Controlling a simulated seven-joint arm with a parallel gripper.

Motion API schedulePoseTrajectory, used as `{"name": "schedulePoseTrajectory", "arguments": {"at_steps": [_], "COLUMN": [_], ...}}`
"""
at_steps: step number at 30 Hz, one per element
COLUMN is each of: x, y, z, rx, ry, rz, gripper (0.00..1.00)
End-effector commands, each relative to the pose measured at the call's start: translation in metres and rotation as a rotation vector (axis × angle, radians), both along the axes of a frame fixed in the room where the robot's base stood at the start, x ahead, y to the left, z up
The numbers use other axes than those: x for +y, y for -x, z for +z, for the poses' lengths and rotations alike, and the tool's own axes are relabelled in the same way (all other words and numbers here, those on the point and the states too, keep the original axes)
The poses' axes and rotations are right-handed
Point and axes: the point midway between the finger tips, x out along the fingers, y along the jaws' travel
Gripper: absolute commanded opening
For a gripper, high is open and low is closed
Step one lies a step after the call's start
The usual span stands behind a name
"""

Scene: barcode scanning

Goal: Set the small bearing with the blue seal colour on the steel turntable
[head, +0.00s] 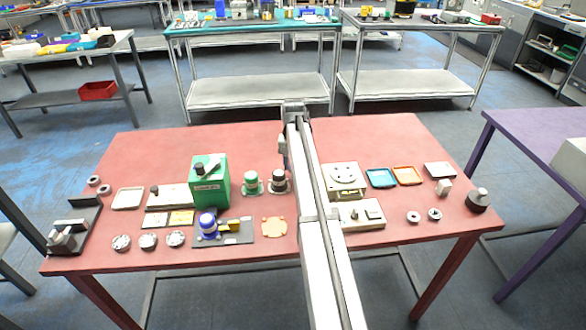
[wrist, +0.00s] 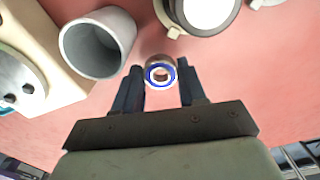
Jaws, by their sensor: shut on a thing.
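In the wrist view, the small bearing with a blue seal ring (wrist: 160,74) sits between the fingertips of my gripper (wrist: 161,80), which is shut on it. The bearing's open centre faces the camera. I cannot tell its exact height over the red table. A pale metal disc with dark holes, which looks like the steel turntable (wrist: 15,82), is on a cream base at the left of the wrist view. In the head view this turntable (head: 343,170) stands just right of my arm, apart from the bearing. My arm hides the bearing in the head view.
A grey cup (wrist: 97,45) stands between the bearing and the turntable in the wrist view. Dark and green round pots (head: 251,183) and a green box (head: 209,182) stand left of my arm. Blue (head: 381,178) and orange (head: 407,175) trays lie right of the turntable.

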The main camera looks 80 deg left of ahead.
Motion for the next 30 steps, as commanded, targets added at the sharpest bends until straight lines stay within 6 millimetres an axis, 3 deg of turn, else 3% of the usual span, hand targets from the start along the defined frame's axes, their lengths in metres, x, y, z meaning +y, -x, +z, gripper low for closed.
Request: {"name": "schedulePoseTrajectory", "arguments": {"at_steps": [5, 17, 18, 25, 30], "x": [0.000, 0.000, 0.000, 0.000, 0.000], "y": [0.000, 0.000, 0.000, 0.000, 0.000], "z": [-0.020, -0.024, -0.024, -0.024, -0.024], "rx": [0.000, 0.000, 0.000, 0.000, 0.000], "ry": [0.001, 0.001, 0.001, 0.001, 0.001], "rz": [0.000, 0.000, 0.000, 0.000, 0.000], "gripper": [0.10, 0.10, 0.43, 0.65, 0.66]}}
